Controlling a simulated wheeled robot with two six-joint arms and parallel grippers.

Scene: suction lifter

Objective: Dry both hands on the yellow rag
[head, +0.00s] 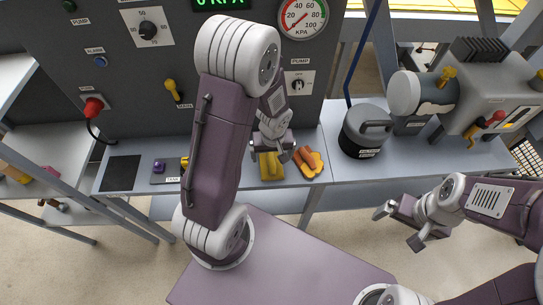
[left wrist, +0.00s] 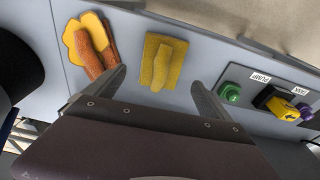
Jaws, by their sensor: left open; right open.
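A mustard-yellow square rag (head: 271,167) with a raised fold along its middle lies on the grey bench, and it also shows in the left wrist view (left wrist: 178,48). Next to it is a wavy-edged yellow piece (head: 315,158) with orange-brown rolls on it, also in the left wrist view (left wrist: 74,40). My left gripper (head: 272,151) is open above the square rag, partly covering it in the head view. In the left wrist view its fingers are spread on either side of the rag, with nothing between them. My right gripper (head: 397,229) is open and empty, away from the bench at right.
A dark lidded pot (head: 366,130) stands right of the rag, with a pump machine (head: 485,90) beyond. A control panel (head: 140,75) with knobs and a gauge (head: 303,17) rises behind. Small green, yellow and purple knobs (left wrist: 267,98) sit on bench plates.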

